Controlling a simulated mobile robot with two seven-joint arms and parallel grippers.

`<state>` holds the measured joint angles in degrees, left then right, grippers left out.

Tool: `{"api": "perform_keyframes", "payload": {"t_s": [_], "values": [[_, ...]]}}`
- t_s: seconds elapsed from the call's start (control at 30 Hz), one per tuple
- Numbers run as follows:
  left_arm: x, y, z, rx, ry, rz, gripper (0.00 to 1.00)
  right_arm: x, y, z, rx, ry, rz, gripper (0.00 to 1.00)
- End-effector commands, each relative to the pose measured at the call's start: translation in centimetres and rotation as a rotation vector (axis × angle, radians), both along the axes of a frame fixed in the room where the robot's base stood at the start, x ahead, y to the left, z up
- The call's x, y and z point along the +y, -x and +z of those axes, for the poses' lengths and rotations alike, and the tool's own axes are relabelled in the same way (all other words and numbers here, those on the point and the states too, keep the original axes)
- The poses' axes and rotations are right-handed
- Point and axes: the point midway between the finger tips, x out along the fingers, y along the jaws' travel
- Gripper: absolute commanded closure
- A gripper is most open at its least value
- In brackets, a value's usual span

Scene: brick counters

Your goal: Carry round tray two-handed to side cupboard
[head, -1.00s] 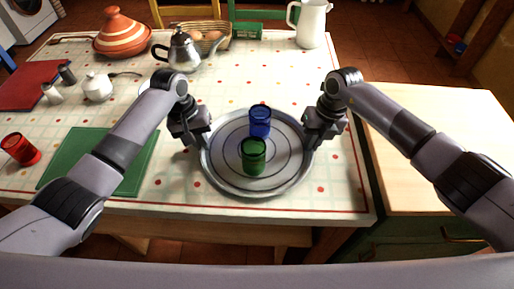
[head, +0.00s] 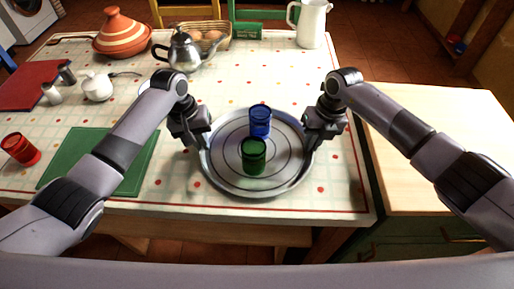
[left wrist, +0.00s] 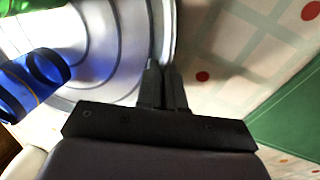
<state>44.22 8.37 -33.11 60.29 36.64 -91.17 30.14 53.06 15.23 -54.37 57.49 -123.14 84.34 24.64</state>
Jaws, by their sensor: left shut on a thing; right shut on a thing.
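The round metal tray (head: 222,172) is at the front of the dotted tablecloth, near the table's right corner. A blue glass (head: 260,120) and a green glass (head: 253,157) stand upright on it. My left gripper (head: 206,142) is shut on the tray's left rim. In the left wrist view the fingers (left wrist: 165,85) close on the rim of the tray (left wrist: 118,45), with the blue glass (left wrist: 30,88) and part of the green glass (left wrist: 38,14) beyond. My right gripper (head: 309,142) is shut on the tray's right rim. Whether the tray touches the cloth is hard to tell.
The side cupboard (head: 445,140), with a pale wooden top, stands right of the table; its top is clear. A green board (head: 125,175) lies left of the tray, with a red glass (head: 20,149) further left. A teapot (head: 184,52) and white pitcher (head: 311,22) stand behind.

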Motion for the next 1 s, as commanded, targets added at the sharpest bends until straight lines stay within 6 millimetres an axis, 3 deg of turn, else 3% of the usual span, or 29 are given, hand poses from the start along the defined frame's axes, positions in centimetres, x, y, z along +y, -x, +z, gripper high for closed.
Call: {"api": "perform_keyframes", "payload": {"t_s": [0.43,1.0], "values": [[-0.2,0.1,0.8,0.002,0.001,-0.01,1.0,0.0,-0.2,1.0,-0.006,-0.001,-0.005,1.0],[-0.2,0.2,4.9,0.005,0.0,-0.009,1.0,0.0,-0.2,5.1,-0.007,-0.001,-0.005,1.0]]}}
